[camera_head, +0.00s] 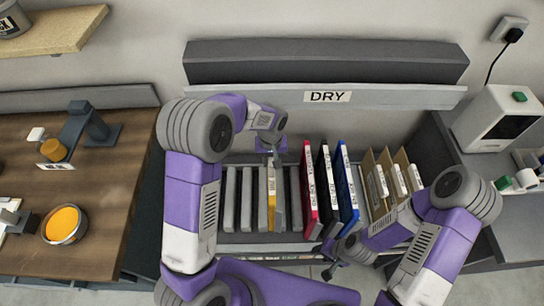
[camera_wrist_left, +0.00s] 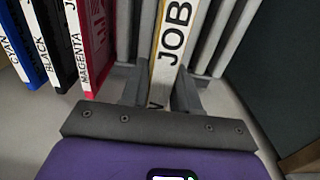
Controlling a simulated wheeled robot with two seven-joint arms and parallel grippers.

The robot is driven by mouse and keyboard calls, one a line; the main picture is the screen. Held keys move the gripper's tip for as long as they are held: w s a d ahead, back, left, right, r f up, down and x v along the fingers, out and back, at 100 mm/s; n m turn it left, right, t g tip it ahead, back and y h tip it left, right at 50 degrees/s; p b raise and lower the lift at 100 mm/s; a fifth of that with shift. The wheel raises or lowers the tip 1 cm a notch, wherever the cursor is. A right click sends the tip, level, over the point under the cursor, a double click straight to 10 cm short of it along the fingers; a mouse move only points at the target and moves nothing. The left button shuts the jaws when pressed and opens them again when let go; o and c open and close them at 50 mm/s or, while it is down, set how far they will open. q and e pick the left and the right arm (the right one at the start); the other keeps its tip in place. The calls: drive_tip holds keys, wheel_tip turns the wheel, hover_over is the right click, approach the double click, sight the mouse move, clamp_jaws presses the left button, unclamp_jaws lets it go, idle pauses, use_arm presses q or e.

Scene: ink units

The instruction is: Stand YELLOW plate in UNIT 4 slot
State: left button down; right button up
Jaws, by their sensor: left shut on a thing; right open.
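The yellow plate (camera_head: 263,200) stands upright among grey dividers in the rack under the DRY sign. In the left wrist view its white edge label (camera_wrist_left: 172,50) reads "JOB", with more letters hidden below. My left gripper (camera_head: 271,158) reaches down onto the plate's end from above. In the left wrist view its two fingers (camera_wrist_left: 160,95) close on either side of the plate. My right gripper (camera_head: 333,262) is open and empty low in front of the rack, partly hidden by its own arm. No UNIT 4 marking is legible.
Grey dividers (camera_head: 230,200) flank the yellow plate. Red (camera_head: 309,190), black (camera_head: 327,190) and blue (camera_head: 347,190) plates stand to its right, then several tan boards (camera_head: 382,185). A wooden table (camera_head: 100,200) with an ink can (camera_head: 65,224) is at left. A grey wall shelf overhangs behind.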

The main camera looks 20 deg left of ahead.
use_arm(q)
wheel_tip(320, 180, down, 13)
drive_tip(key=b, duration=0.8)
drive_tip(key=shift+r+b, duration=0.2)
drive_tip(key=shift+b, duration=0.15)
drive_tip(key=shift+w+f, duration=0.1)
drive_tip(key=shift+f, duration=0.25)
drive_tip(key=c, duration=0.8)
unclamp_jaws()
drive_tip(key=shift+o, duration=0.2)
wheel_tip(320, 180, up, 8)
drive_tip(key=p, duration=0.1)
drive_tip(key=shift+f+p, duration=0.2)
drive_tip(key=shift+p, duration=0.15)
